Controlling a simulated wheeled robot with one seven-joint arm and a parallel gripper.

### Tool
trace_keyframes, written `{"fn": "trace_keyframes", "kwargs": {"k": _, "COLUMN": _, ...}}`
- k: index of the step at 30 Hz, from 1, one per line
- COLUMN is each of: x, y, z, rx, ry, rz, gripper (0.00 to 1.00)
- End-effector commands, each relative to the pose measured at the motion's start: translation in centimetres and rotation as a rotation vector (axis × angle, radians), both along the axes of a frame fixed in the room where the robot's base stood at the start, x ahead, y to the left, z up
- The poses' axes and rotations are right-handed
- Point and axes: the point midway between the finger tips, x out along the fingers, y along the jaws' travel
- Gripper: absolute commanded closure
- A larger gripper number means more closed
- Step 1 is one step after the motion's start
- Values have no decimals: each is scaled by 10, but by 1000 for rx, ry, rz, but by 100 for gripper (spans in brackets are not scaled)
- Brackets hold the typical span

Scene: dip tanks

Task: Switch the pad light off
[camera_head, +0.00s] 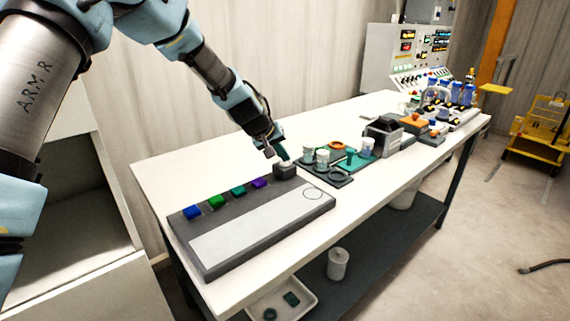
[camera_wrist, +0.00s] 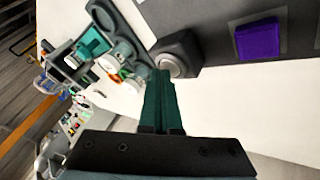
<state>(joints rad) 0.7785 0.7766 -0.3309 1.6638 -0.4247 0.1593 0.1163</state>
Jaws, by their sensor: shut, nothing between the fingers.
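The dark grey pad (camera_head: 205,258) lies on the near end of the white table, with a long light panel (camera_head: 250,225) and a circle outline on it. Along its back edge are a blue button (camera_head: 192,212), a green one (camera_head: 217,201), a teal one (camera_head: 238,191) and a purple one (camera_head: 260,183). At the right end of this row is a black block (camera_head: 286,171) with a round pale button (camera_wrist: 171,65) on it. My gripper (camera_head: 285,158) is shut and empty, its tips just above or at this block. I cannot tell whether they touch.
A dark tray with cups and a teal plate (camera_head: 357,161) stands right beside the block. The table front is clear.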

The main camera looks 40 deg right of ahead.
Motion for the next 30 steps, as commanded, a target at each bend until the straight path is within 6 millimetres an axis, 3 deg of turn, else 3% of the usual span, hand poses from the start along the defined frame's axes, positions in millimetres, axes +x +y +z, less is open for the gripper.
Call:
{"fn": "trace_keyframes", "kwargs": {"k": 25, "x": 0, "y": 0, "z": 9, "rx": 1, "ry": 1, "rz": 0, "gripper": 100}}
{"fn": "trace_keyframes", "kwargs": {"k": 30, "x": 0, "y": 0, "z": 19, "rx": 0, "ry": 0, "rz": 0, "gripper": 100}}
